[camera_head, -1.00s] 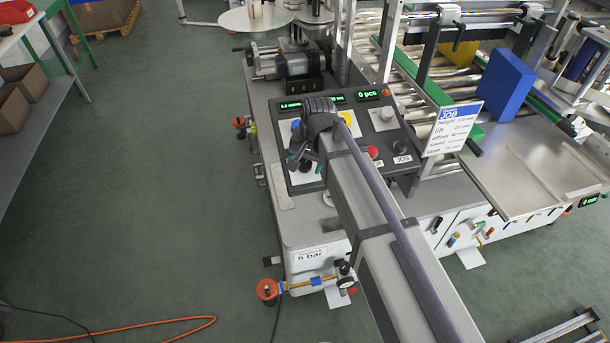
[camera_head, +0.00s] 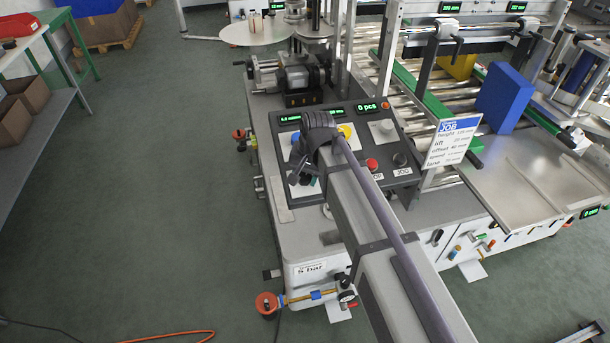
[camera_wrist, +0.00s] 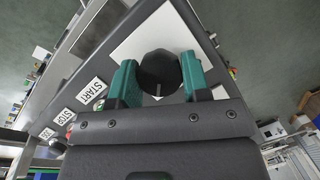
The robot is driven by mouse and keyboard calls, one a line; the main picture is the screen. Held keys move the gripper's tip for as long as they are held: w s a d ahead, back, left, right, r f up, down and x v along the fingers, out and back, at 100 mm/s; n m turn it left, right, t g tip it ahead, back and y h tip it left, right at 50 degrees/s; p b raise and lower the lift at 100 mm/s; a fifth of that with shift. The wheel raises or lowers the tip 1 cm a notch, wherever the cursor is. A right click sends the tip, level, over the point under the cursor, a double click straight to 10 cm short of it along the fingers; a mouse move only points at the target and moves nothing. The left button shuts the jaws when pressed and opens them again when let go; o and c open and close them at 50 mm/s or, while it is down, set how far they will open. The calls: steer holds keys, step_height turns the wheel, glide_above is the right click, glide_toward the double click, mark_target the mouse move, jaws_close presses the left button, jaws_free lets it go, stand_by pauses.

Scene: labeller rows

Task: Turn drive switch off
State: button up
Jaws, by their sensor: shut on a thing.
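The drive switch, a round black knob (camera_wrist: 160,72) with a light pointer line, sits on a white plate (camera_wrist: 135,38) in the wrist view. My gripper (camera_wrist: 158,78) has its two green fingers on either side of the knob, shut on it. The pointer line faces the gripper's palm. In the head view my gripper (camera_head: 303,170) is over the left part of the dark control panel (camera_head: 330,117), and my wrist and arm hide the knob there.
START (camera_wrist: 92,90) and STOP (camera_wrist: 63,117) labels are beside the plate. The panel also has a red button (camera_head: 372,165), a yellow button (camera_head: 346,131) and a black JOG control (camera_head: 400,160). A job sign (camera_head: 452,143) stands to the right. Open floor lies left.

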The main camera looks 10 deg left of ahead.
steer(key=n+h, duration=0.1)
steer(key=n, duration=0.2)
steer(key=shift+n, duration=0.4)
steer(key=n+h, duration=0.1)
steer(key=n, duration=0.3)
steer(key=shift+a+t, duration=0.1)
steer(key=shift+t, duration=0.2)
steer(key=n+t+h, duration=0.1)
steer(key=n, duration=0.3)
steer(key=shift+s+n, duration=0.1)
steer(key=shift+n, duration=0.2)
steer(key=n+t, duration=0.1)
steer(key=n, duration=0.3)
steer(key=shift+n+h+b, duration=0.3)
steer(key=shift+h+b, duration=0.05)
steer(key=shift+h, duration=0.05)
